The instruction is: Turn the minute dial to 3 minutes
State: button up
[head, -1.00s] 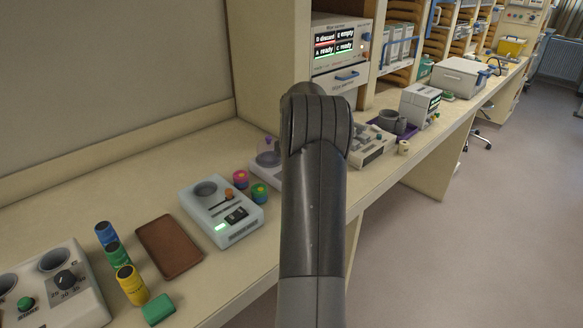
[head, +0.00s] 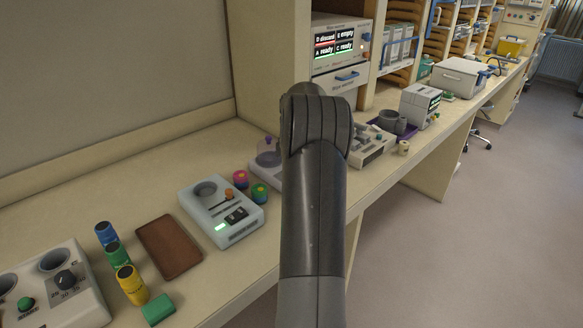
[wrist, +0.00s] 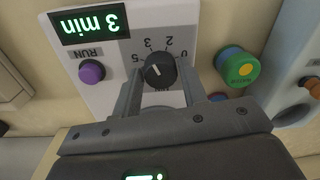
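The minute dial (wrist: 160,70) is a black round knob on a white panel (wrist: 112,82), seen upside down in the wrist view. Its white pointer mark faces the printed 3, among the marks 0, 2, 3 and 5. The green display (wrist: 90,24) reads "3 min". A purple RUN button (wrist: 92,72) sits beside the dial. My gripper (wrist: 160,88) is open, with one finger on each side of the dial's lower part; I cannot tell if they touch it. In the head view my arm hides the gripper and dial; part of a pale device (head: 262,168) shows beside it.
In the head view a brown tray (head: 170,247) and several coloured cylinders stand on the bench at left.

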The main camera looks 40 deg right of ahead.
jog(key=o, duration=0.3)
notch_tip(320, 180, up, 11)
jog(key=shift+d, duration=0.2)
dwell(0.3)
jog(key=shift+f, duration=0.1)
dwell(0.4)
